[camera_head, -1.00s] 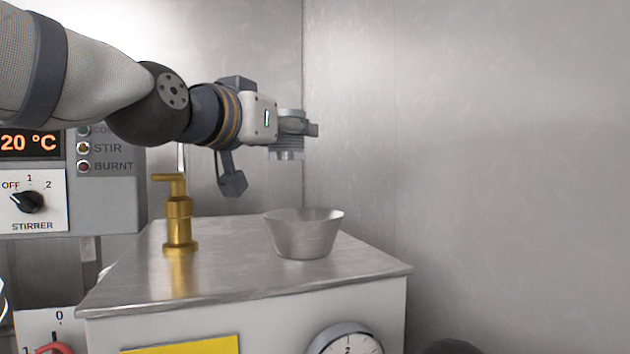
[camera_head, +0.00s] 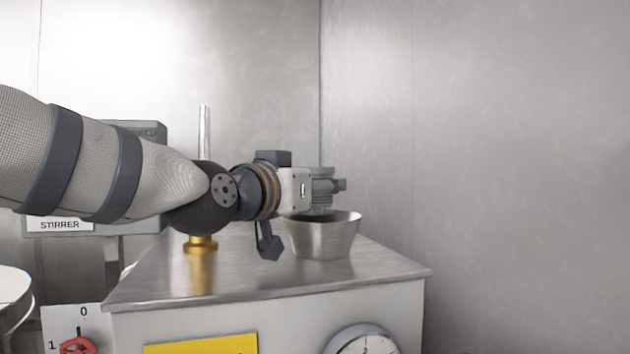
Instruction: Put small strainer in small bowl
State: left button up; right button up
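The small bowl, a plain metal one (camera_head: 327,240), stands upright on the steel-topped cabinet, right of its middle. My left gripper (camera_head: 326,188) is just above the bowl's rim, seen from the side. Its fingers are small and overlap in this view, so I cannot tell whether they are open or shut. A dark patch shows inside the bowl's rim below the gripper; I cannot tell if it is shadow or an object. I cannot make out the small strainer clearly. My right gripper is not in view.
A brass tap fitting (camera_head: 201,245) on the cabinet top (camera_head: 230,285) is mostly hidden behind my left arm. A thin metal tube rises behind that arm. A control panel (camera_head: 60,225) is at left. Steel walls close the back and right. The cabinet's front top is clear.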

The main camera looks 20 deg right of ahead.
pick_arm(q)
jog(key=o, duration=1.3)
jog(key=shift+s+a+r, duration=0.55)
jog(key=shift+s+r, duration=0.1)
jog(key=shift+s, duration=0.05)
jog(key=v, duration=0.5)
jog(key=shift+a+f, duration=0.1)
jog(key=shift+s+a+f, duration=0.15)
jog(key=shift+a, duration=0.05)
